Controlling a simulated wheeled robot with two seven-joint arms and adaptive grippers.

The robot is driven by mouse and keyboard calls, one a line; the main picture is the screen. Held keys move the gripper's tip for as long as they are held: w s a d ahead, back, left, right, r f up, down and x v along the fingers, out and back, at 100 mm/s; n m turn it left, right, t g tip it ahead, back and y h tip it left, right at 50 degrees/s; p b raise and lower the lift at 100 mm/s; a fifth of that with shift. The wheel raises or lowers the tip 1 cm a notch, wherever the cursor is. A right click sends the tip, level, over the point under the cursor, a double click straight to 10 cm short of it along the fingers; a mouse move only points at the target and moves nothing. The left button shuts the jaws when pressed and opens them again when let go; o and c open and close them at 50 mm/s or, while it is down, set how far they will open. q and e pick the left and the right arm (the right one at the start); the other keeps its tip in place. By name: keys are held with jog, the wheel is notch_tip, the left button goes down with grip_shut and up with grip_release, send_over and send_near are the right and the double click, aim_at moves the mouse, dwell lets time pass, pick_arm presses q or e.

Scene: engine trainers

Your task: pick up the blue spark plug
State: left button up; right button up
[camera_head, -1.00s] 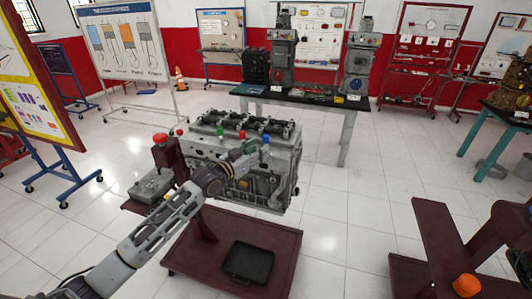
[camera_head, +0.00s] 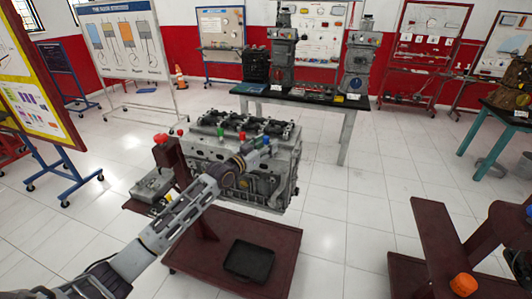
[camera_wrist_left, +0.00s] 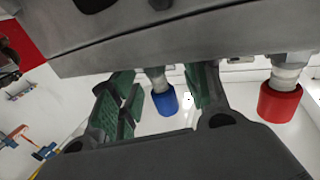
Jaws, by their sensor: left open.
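The blue spark plug (camera_head: 266,140) sticks up at the near right of the engine block (camera_head: 249,181) in the head view. In the left wrist view the blue spark plug (camera_wrist_left: 165,101) hangs in the picture from the grey block, with a pale metal stem. My left gripper (camera_head: 257,146) is at this plug. In the left wrist view the fingers of my left gripper (camera_wrist_left: 163,92) are open, one on each side of the blue plug, with gaps showing. A red plug (camera_wrist_left: 281,101) is to the right. My right gripper is not visible.
A green plug (camera_head: 220,133) and a red plug (camera_head: 180,132) stand farther left along the block. The engine is on a dark red stand (camera_head: 262,232) with a black tray (camera_head: 249,262). A table (camera_head: 300,97) with engine parts stands behind.

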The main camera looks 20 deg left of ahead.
pick_arm(q)
jog(key=shift+w, duration=0.15)
dwell(0.3)
grip_shut()
